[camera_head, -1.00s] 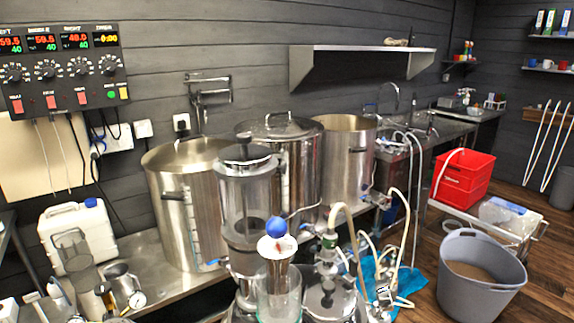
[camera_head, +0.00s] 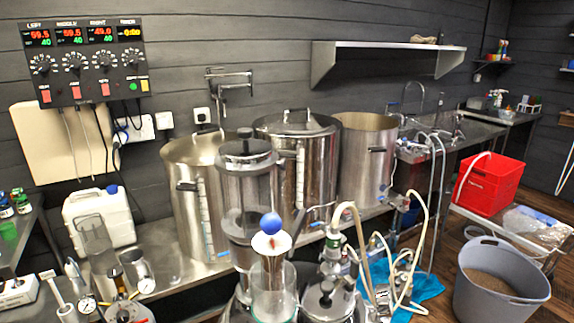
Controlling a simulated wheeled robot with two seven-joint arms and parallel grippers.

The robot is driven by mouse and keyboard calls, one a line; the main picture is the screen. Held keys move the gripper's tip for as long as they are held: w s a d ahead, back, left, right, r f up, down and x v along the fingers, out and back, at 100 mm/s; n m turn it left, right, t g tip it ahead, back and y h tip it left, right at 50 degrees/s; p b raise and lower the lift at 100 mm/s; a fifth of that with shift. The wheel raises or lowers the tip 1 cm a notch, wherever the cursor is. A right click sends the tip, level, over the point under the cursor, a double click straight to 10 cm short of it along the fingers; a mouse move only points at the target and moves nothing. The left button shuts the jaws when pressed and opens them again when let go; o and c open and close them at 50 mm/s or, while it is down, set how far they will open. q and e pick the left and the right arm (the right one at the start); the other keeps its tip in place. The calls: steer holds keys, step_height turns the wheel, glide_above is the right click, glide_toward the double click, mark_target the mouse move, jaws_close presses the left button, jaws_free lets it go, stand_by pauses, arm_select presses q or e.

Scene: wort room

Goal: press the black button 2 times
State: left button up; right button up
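No black button can be made out for certain in the head view. A dark control panel (camera_head: 86,75) hangs on the wall at the upper left, with lit red, green and yellow digits. Neither of my grippers is in view, and nothing is seen touching the panel.
Steel kettles (camera_head: 196,195) stand on a metal bench along the wall. A glass column (camera_head: 246,190) and a blue-topped vessel (camera_head: 271,224) stand in front. A white canister (camera_head: 98,218) is below the panel. A red crate (camera_head: 489,184) and grey tub (camera_head: 497,285) are right.

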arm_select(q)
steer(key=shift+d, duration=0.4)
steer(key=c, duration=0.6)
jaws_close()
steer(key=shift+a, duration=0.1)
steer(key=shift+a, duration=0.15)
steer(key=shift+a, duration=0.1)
